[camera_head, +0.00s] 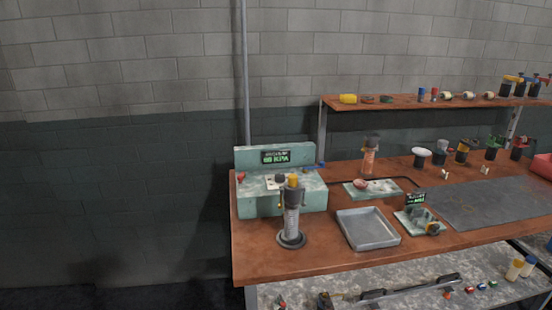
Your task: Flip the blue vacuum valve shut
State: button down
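A pale green vacuum unit (250,200) stands at the left end of the wooden bench, with a lit display reading in KPA (275,157) on its back panel. A small blue valve handle (320,165) shows at the unit's right side; it is too small to tell which way it is turned. A small red part (241,177) sits at the unit's left side. My gripper is not in view.
A dark-topped cylinder on a round black base (291,238) stands in front of the unit and hides part of it. To the right are a grey metal tray (368,230), a small green device (420,222) and a dark mat (490,202). A raised shelf (400,103) holds small items. Open wall lies left of the bench.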

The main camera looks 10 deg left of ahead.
aim_at(322, 164)
jog(key=i+u, duration=0.35)
jog(key=i, duration=1.05)
